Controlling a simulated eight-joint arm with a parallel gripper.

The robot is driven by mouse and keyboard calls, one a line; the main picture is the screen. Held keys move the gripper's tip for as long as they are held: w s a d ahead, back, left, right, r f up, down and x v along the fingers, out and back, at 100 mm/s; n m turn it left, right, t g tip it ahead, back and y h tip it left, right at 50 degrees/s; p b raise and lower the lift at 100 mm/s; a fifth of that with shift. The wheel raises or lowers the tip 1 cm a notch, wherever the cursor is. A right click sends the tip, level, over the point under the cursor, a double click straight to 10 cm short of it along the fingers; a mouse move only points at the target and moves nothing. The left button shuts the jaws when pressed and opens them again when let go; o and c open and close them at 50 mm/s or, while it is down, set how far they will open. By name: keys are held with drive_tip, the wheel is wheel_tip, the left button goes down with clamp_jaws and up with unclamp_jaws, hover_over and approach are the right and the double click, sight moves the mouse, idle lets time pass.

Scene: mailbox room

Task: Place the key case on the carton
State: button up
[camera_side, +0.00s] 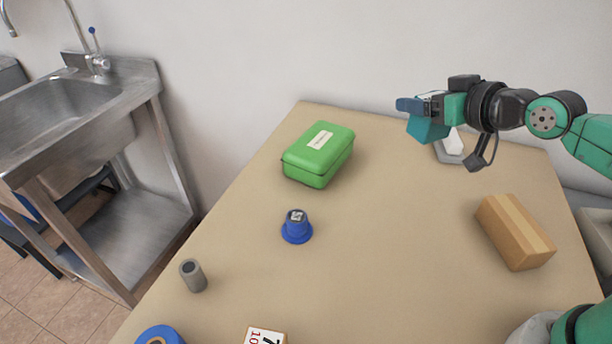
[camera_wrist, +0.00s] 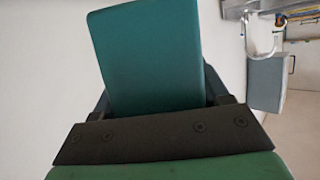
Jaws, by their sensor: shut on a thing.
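The teal key case (camera_side: 427,130) is a box-like block in my gripper (camera_side: 418,106). My gripper is shut on it and holds it up in the air, over the far right part of the table. In the wrist view the key case (camera_wrist: 148,58) fills the upper middle, slightly tilted, beyond the dark gripper (camera_wrist: 155,125). The carton (camera_side: 515,232) is a brown box with a lighter tape strip, lying on the right side of the table. It is nearer the camera than my gripper and apart from it. The wrist view does not show the carton.
A green case (camera_side: 319,155) with a label stands at the table's back left. A blue item (camera_side: 297,228), a grey cylinder (camera_side: 193,275), a blue roll (camera_side: 160,336) and a number card (camera_side: 265,335) lie nearer. A grey-white object (camera_side: 451,147) sits behind my gripper. The table's middle is clear.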

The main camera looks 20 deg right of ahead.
drive_tip(key=w+d+r+n+g+y, duration=0.3)
drive_tip(key=w+r+n+g+y, duration=0.1)
drive_tip(key=n+y, duration=0.7)
drive_tip(key=shift+g, duration=0.9)
drive_tip(key=shift+d, duration=0.1)
wheel_tip(320, 180, down, 20)
drive_tip(key=shift+r, duration=0.2)
drive_tip(key=shift+f, duration=0.15)
drive_tip(key=o, duration=1.5)
